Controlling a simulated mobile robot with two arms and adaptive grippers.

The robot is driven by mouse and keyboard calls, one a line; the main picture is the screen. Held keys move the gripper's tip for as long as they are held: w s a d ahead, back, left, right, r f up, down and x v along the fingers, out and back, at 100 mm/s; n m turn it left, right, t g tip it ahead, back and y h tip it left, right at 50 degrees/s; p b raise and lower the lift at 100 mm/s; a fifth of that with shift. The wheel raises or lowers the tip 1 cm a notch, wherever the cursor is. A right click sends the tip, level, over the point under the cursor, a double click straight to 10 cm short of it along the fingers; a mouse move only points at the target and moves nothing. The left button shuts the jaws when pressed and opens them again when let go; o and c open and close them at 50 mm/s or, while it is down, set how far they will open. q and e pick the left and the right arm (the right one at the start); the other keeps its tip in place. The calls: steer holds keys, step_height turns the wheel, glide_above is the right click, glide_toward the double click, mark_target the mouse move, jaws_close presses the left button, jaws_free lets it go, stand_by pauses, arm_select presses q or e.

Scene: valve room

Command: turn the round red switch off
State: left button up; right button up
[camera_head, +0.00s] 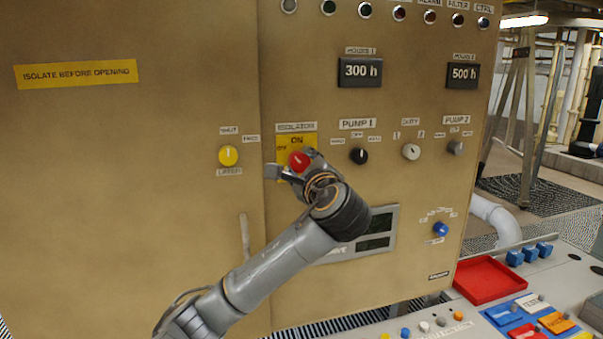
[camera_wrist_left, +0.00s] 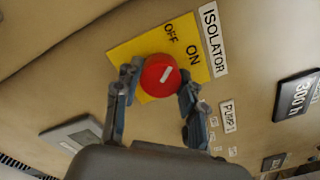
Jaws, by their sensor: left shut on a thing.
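The round red switch (camera_head: 299,160) sits on a yellow plate (camera_head: 304,141) under the ISOLATOR label on the tan cabinet. My left gripper (camera_head: 293,166) is at the switch, its arm coming up from the lower left. In the left wrist view the red switch (camera_wrist_left: 160,76) is between the two fingers of my left gripper (camera_wrist_left: 160,79), which is shut on it. Its white mark points up and right, roughly between the words OFF and ON; the exact setting is hard to tell. My right gripper is not in view.
A yellow knob (camera_head: 228,156) is left of the switch, and a black knob (camera_head: 359,156) is to its right. A display panel (camera_head: 370,240) is partly behind my left arm. A console with a red tray (camera_head: 488,281) stands at the lower right.

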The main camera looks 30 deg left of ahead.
arm_select(q)
steer(key=n+b, duration=0.1)
steer(key=n, duration=0.1)
steer(key=n+b, duration=0.2)
steer(key=n, duration=0.1)
steer(key=shift+f+n, duration=0.2)
steer(key=shift+n, duration=0.1)
steer(key=shift+r+n+b, duration=0.1)
steer(key=shift+n+b, duration=1.15)
steer(key=shift+n, duration=0.95)
steer(key=o, duration=1.1)
steer(key=shift+o, duration=0.2)
steer(key=shift+r, duration=0.1)
steer(key=shift+d, duration=0.1)
steer(key=v, duration=1.2)
